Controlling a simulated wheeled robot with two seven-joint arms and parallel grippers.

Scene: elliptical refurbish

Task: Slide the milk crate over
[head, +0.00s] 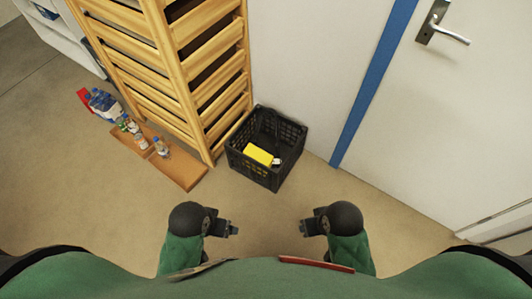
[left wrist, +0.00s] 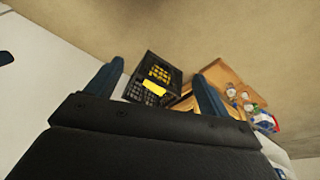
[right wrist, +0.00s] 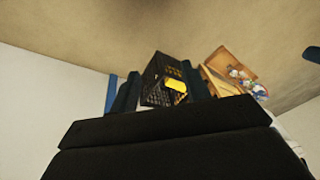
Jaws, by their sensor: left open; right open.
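The black milk crate (head: 285,170) stands on the floor between the wooden rack and the wall beside the door. A yellow item (head: 258,154) and a small white item lie inside it. The crate also shows in the left wrist view (left wrist: 136,91) and in the right wrist view (right wrist: 153,93). My left gripper (head: 236,228) and my right gripper (head: 303,228) are both held low in front of my body, on the near side of the crate and apart from it. Both are open and empty.
The slatted wooden rack (head: 167,75) stands left of the crate. A brown board (head: 182,174) with several bottles (head: 140,140) lies on the floor at its left. The white door (head: 430,110) is on the right.

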